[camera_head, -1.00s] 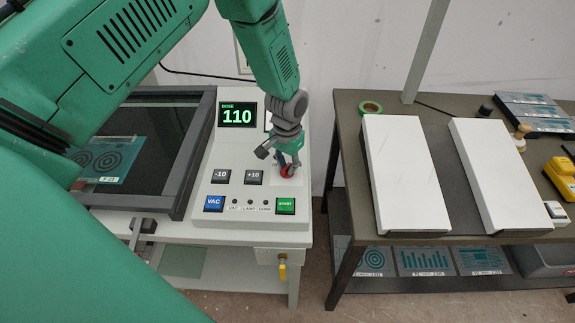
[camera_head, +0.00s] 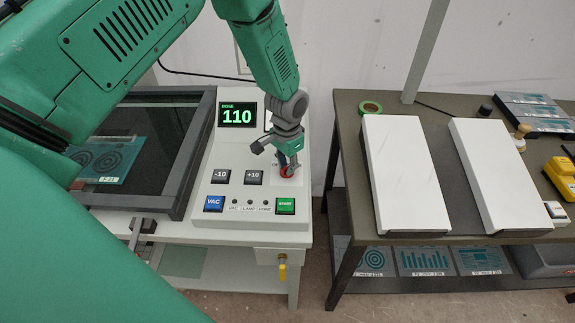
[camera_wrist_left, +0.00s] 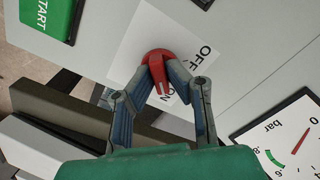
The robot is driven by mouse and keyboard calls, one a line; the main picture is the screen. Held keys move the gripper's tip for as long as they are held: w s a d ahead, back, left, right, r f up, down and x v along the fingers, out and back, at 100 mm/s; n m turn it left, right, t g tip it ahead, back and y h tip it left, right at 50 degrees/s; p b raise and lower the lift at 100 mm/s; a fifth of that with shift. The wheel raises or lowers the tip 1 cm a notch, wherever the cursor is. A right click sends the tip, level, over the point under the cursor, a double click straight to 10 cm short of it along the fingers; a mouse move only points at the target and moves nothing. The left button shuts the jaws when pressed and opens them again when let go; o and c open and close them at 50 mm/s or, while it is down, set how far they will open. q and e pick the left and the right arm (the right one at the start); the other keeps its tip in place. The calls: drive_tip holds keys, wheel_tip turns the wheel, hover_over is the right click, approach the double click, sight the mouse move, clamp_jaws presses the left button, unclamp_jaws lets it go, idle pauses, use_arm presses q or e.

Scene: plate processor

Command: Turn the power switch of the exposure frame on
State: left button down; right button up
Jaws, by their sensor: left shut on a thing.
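The power switch is a red rotary knob (camera_wrist_left: 158,68) on a white label marked OFF and ON in the left wrist view. In the head view the red knob (camera_head: 287,172) sits at the right side of the exposure frame's control panel (camera_head: 215,187). My left gripper (camera_head: 287,165) is over it from above. Its two fingers (camera_wrist_left: 160,72) are closed on the knob from both sides. The knob's ridge points down in the wrist view, towards the ON lettering, which is partly hidden by a finger. My right gripper is not in view.
The panel carries a lit dose display (camera_head: 237,116) reading 110, a blue VAC button (camera_head: 214,204) and a green START button (camera_head: 286,206). A pressure gauge (camera_wrist_left: 285,145) is close to the fingers. A dark table (camera_head: 345,200) with white slabs (camera_head: 400,170) stands at right.

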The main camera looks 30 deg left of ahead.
sight(287, 166)
use_arm(q)
drive_tip(key=c, duration=1.6)
unclamp_jaws()
drive_tip(key=shift+w, duration=0.1)
drive_tip(key=shift+r, duration=0.5)
wheel_tip(287, 166, up, 11)
drive_tip(key=shift+f, duration=0.1)
drive_tip(key=shift+a, duration=0.1)
drive_tip(key=shift+f, duration=0.1)
